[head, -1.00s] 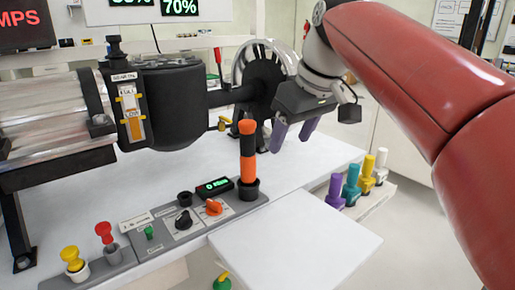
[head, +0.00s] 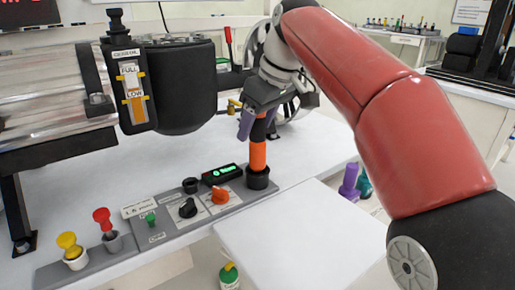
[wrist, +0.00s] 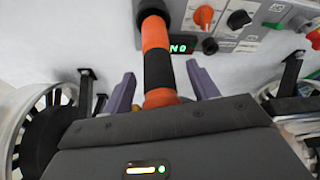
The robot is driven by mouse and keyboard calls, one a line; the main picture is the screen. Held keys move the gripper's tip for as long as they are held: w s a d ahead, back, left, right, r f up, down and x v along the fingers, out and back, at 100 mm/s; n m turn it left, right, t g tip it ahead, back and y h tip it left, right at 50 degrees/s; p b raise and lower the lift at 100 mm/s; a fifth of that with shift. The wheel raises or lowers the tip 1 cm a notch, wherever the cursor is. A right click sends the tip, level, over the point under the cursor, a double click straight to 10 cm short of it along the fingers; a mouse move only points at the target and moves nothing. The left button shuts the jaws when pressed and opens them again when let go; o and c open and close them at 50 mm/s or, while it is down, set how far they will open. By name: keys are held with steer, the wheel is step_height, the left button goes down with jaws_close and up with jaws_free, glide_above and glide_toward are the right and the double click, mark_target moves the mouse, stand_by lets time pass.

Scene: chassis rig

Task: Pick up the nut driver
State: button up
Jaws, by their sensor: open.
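The nut driver (head: 258,153) has an orange and black handle and stands upright in a dark round holder (head: 257,177) at the right end of the grey control panel. In the wrist view the nut driver (wrist: 158,62) lies between the two purple fingers. My gripper (head: 256,124) is open, with its fingers at the upper part of the handle. In the wrist view my gripper (wrist: 162,88) shows a gap on each side of the handle. The top of the handle is partly hidden by the gripper in the head view.
The grey panel (head: 165,228) carries knobs, a green display (head: 222,173), a red plunger (head: 106,228) and a yellow plunger (head: 71,250). A dark tank (head: 178,87) stands left of my gripper. Purple and teal pieces (head: 349,181) stand at the right. The white surface in front (head: 305,235) is clear.

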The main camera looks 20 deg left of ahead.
steer(key=shift+f, duration=0.1)
jaws_close()
stand_by(0.4)
